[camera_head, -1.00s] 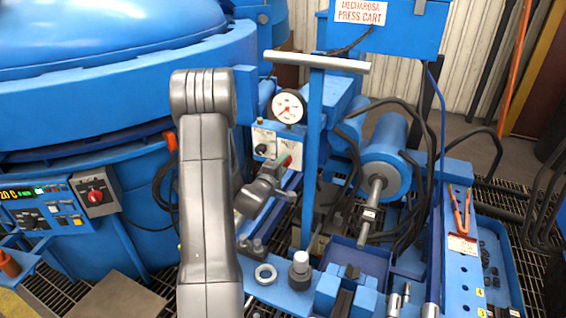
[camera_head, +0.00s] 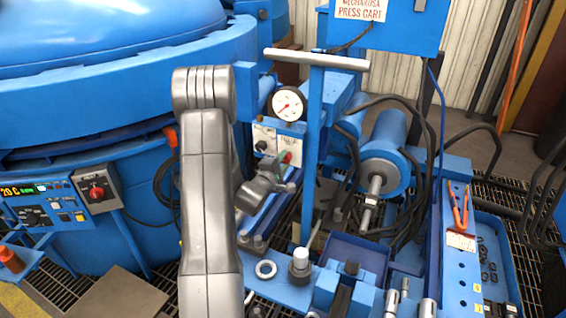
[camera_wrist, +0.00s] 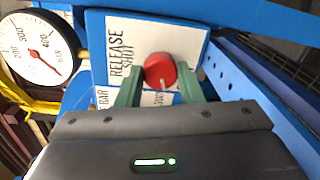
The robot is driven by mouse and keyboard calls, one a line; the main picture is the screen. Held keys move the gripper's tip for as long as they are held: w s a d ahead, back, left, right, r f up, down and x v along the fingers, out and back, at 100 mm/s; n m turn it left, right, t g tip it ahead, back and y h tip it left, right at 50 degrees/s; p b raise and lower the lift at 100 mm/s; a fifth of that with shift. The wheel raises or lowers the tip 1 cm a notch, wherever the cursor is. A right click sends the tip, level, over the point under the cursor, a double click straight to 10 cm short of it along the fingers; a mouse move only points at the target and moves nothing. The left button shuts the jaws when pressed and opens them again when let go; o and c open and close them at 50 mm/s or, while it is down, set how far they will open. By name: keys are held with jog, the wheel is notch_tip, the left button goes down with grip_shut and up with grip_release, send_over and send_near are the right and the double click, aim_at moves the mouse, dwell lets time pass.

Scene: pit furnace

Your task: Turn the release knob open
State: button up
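The round red release knob (camera_wrist: 159,71) sits on a white plate (camera_wrist: 186,38) lettered "RELEASE" and "SHUT" in the wrist view. A white mark on the knob points down in that picture. My gripper (camera_wrist: 160,75) has one green finger on each side of the knob, very close to its edges. I cannot tell whether the fingers press on it. In the head view my gripper (camera_head: 284,172) is at the panel, with a bit of the red knob (camera_head: 286,157) showing behind it. The lower part of the knob's plate is partly hidden by my gripper.
A pressure gauge (camera_wrist: 37,46) stands beside the panel, its needle low in the head view (camera_head: 289,104). A blue upright post (camera_head: 314,150) with a grey crossbar stands just right of my gripper. A blue cylinder (camera_head: 385,165) and black hoses lie further right.

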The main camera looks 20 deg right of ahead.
jog(key=o, duration=0.4)
jog(key=v, duration=1.3)
jog(key=shift+s+a, duration=0.2)
jog(key=shift+a, duration=0.2)
jog(key=x, duration=1.4)
jog(key=shift+s, duration=0.1)
